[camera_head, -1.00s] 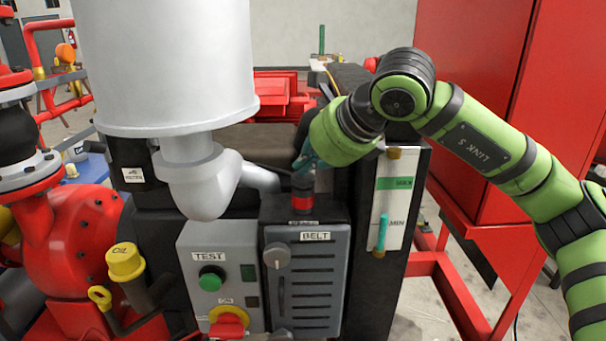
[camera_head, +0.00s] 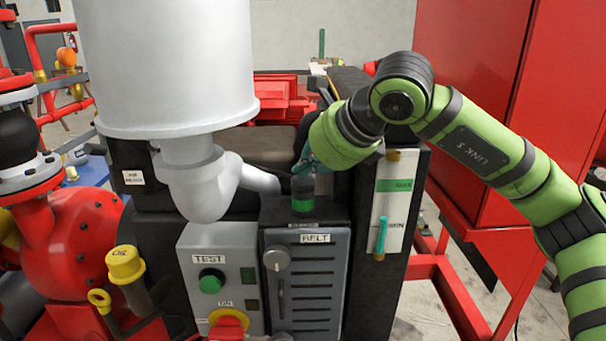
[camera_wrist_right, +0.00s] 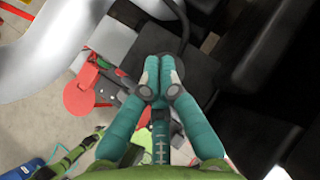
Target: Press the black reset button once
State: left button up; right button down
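A black cylinder with a green lit band (camera_head: 303,204) stands on top of the grey and black BELT box (camera_head: 318,275). No separate black reset button can be made out; my gripper covers the cylinder's top. My right gripper (camera_head: 306,164), with teal fingers, points down at the cylinder's top and appears to touch it or be just above it. In the right wrist view its fingers (camera_wrist_right: 158,88) are together and hold nothing visible. A dark round top (camera_wrist_right: 178,68) shows partly behind the fingertips. My left gripper is not in view.
A grey TEST box (camera_head: 220,255) with a green button (camera_head: 210,281) and a red knob on yellow (camera_head: 228,323) stands left of the BELT box. A large pale tank (camera_head: 165,65) and its pipe stand close by on the left. A red cabinet (camera_head: 485,110) stands at right.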

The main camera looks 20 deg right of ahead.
aim_at(307, 179)
jog(key=shift+w+d+r+p, duration=0.1)
jog(key=shift+w+r+p, duration=0.15)
jog(key=shift+p, duration=0.05)
jog(key=shift+w+d+r, duration=0.1)
jog(key=shift+w+r, duration=0.05)
jog(key=shift+w, duration=0.15)
jog(key=shift+r, duration=0.1)
jog(key=shift+r+p, duration=1.7)
jog(key=shift+r, duration=0.9)
jog(key=shift+f, duration=0.1)
